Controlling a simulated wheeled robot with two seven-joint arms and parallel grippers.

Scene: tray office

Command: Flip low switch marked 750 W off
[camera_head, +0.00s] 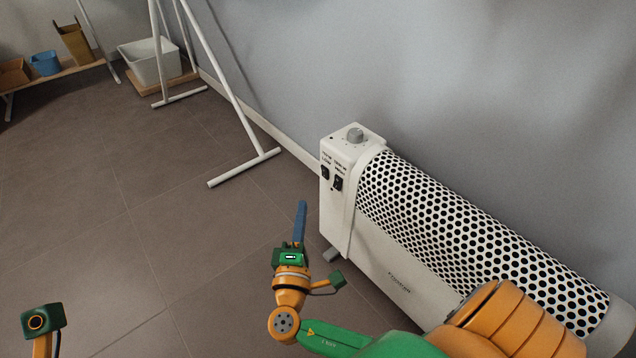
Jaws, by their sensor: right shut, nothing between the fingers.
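A white heater (388,262) with a perforated front grille stands on the floor against the wall. Its left end panel carries two black rocker switches side by side, a left one (325,173) and a right one (338,183). Small print above them is too small to read, so I cannot tell which is marked 750 W. A grey knob (355,135) is on top. My right gripper (301,208) is shut and empty, its blue fingers pointing up the picture, left of and below the switches and apart from the heater. Of my left arm only a small part shows at the lower left; its gripper is out of view.
A white metal rack (232,90) with floor feet stands behind the heater's left end. A white bin (150,64), a blue container (45,63) and a brown box (73,42) are at the back left. The tiled floor (130,230) left of the heater is clear.

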